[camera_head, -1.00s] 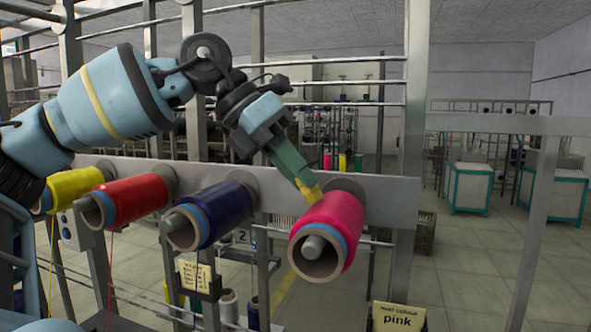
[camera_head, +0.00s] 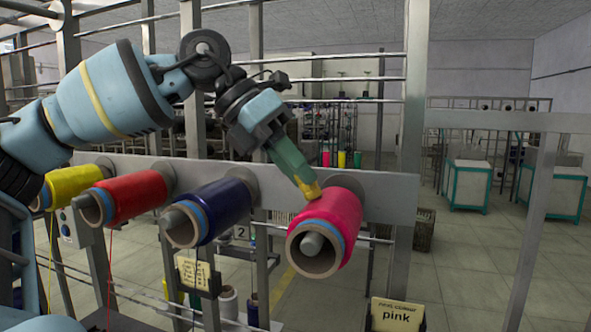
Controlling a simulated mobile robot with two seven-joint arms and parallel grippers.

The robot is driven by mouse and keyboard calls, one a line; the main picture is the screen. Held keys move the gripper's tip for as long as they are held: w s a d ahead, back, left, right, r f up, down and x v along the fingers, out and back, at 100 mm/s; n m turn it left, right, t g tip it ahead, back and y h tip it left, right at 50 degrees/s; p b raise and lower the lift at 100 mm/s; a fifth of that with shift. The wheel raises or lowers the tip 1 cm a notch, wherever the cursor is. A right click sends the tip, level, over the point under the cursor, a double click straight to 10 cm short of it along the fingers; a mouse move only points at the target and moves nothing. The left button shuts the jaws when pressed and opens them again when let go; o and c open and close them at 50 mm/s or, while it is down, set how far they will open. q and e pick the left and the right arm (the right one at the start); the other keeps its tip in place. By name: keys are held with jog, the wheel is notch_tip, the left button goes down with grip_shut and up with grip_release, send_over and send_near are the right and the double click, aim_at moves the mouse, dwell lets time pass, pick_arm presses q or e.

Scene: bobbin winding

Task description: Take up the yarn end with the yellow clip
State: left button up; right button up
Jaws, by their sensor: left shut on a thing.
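A pink yarn bobbin (camera_head: 334,215) with a blue band and a bare tube end sits on a peg of the grey rail. The yellow clip (camera_head: 309,191) is at its upper left edge. My left gripper (camera_head: 306,183), with green fingers, comes down from the upper left and is shut on the clip. The clip looks close against the pink yarn; I cannot tell whether it touches it. The yarn end itself is too small to see. My right gripper is out of view.
Blue (camera_head: 222,209), red (camera_head: 133,196) and yellow (camera_head: 72,185) bobbins hang on the same rail (camera_head: 385,195) to the left. A sign (camera_head: 396,315) reading "next colour pink" stands below right. Metal uprights and bars rise behind. The floor at right is open.

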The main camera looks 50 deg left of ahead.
pick_arm(q)
jog(key=shift+w+r+p+v, duration=0.15)
jog(key=shift+p+v, duration=0.05)
jog(key=shift+v, duration=0.7)
jog(key=shift+w+r+p+v, duration=0.1)
jog(key=shift+w+p+v, duration=0.1)
jog(key=shift+v, duration=0.7)
jog(key=shift+w+r+p+v, duration=0.15)
jog(key=shift+p+v, duration=0.05)
jog(key=shift+v, duration=0.7)
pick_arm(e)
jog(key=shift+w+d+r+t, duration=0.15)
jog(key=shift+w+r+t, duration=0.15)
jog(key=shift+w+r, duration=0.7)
pick_arm(q)
jog(key=shift+d, duration=0.15)
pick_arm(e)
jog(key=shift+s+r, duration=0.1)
